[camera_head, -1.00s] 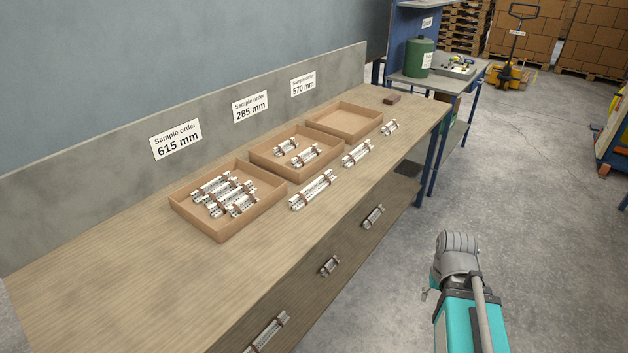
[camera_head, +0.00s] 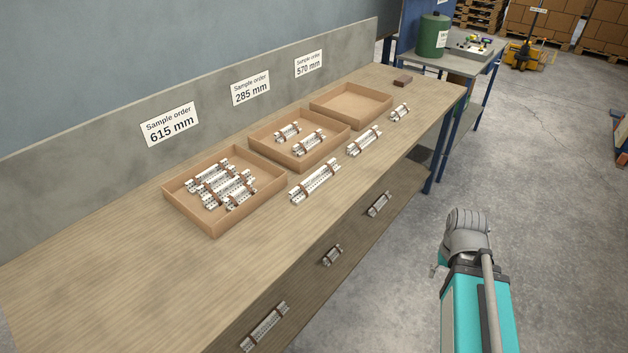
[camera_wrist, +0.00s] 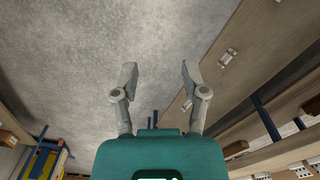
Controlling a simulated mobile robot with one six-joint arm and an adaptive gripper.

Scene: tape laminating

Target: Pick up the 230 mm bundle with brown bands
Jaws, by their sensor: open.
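Three white bundles with brownish bands lie in a row along the table's front: a long one (camera_head: 314,181), a mid-length one (camera_head: 364,141) and a short one (camera_head: 400,112). On the lower board lie another long bundle (camera_head: 264,327), a short bundle (camera_head: 332,254) and a mid-length bundle (camera_head: 379,204). No lengths are marked on the bundles, so I cannot tell which is 230 mm. My gripper (camera_wrist: 157,72) is open and empty above the floor, with small bundles (camera_wrist: 228,56) on a board to its right. The head view shows my arm at the lower right, away from the table.
Three cardboard trays stand under signs reading 615 mm (camera_head: 170,124), 285 mm and 570 mm. The near tray (camera_head: 217,234) holds several bundles, the middle tray (camera_head: 302,170) two, and the far tray (camera_head: 352,92) is empty.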

